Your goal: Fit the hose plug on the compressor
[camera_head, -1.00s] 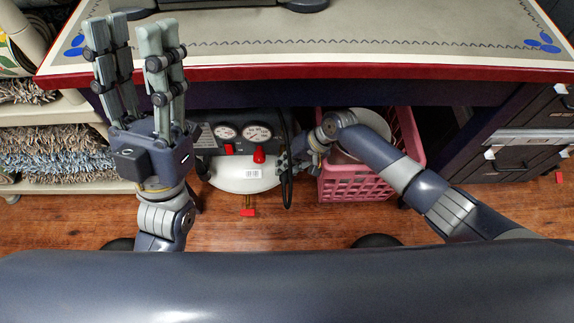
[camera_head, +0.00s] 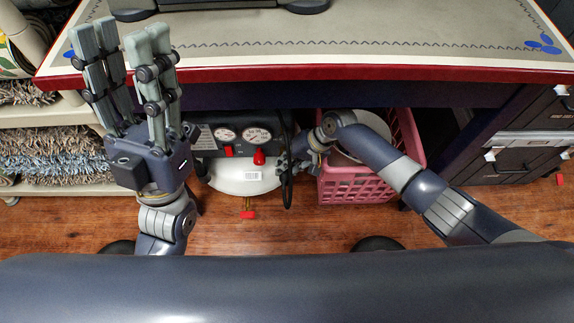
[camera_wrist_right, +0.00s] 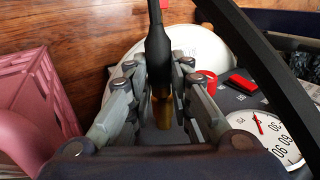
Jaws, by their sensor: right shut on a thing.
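The compressor (camera_head: 225,180) stands under the table, with a white tank, a dark panel, two round gauges and red knobs. My right gripper (camera_head: 287,163) is at the panel's right side. The right wrist view shows this gripper (camera_wrist_right: 158,64) shut on the hose plug (camera_wrist_right: 158,45), a black sleeve with a brass end (camera_wrist_right: 162,108) pointing down between the fingers. Whether the brass end touches a socket is hidden. The white tank (camera_wrist_right: 205,47) and a gauge (camera_wrist_right: 265,132) lie behind and right of it. My left gripper (camera_head: 122,42) is open and empty above the table's left front edge.
A pink basket (camera_head: 352,187) stands right of the compressor, close to my right arm. The table (camera_head: 330,45) overhangs both. A shelf with shaggy rugs (camera_head: 45,155) is at left, dark drawers (camera_head: 520,155) at right. A black hose (camera_head: 289,190) hangs by the compressor.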

